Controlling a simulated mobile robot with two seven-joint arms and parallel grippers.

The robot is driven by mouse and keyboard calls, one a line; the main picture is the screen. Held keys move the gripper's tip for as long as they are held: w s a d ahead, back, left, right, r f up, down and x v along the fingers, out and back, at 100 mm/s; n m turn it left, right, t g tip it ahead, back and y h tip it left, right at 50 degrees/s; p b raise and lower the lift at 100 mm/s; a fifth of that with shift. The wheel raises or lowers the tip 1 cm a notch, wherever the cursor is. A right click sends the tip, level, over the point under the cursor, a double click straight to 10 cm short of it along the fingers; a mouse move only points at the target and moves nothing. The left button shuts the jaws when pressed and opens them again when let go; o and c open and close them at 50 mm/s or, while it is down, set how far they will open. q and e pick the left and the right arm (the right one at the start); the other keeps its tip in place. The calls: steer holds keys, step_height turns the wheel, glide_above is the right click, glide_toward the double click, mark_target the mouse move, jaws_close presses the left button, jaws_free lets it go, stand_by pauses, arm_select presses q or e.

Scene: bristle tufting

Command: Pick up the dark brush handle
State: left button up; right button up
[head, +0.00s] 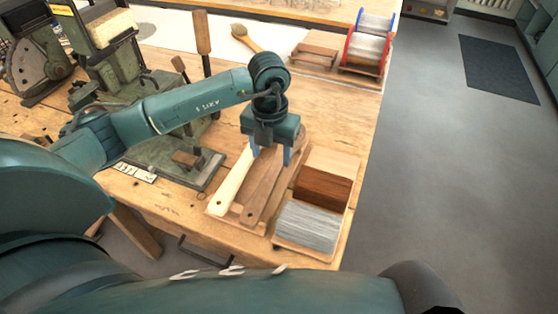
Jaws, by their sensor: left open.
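The dark brush handle (260,191) is a flat brown wooden piece with a hole near its front end. It lies on a wooden board on the workbench, to the right of a pale handle (232,182). My left gripper (271,158) points down over the far part of the dark handle, its blue fingers spread apart. The fingers appear to be on either side of the handle, but I cannot tell whether they touch it. My right gripper is not in view.
A tray right of the handles holds a pale block, a red-brown block (322,186) and grey bristles (308,228). A green tufting machine (165,120) stands on the left. A brush (246,38) and wire spools (366,45) sit at the back. The bench's right edge is close.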

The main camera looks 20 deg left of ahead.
mark_target(274, 170)
arm_select(q)
steer(key=f, duration=0.5)
steer(key=shift+w+d+p, duration=0.1)
steer(key=shift+d+p, duration=0.1)
steer(key=shift+p, duration=0.15)
steer(key=shift+c, duration=0.4)
steer(key=c, duration=1)
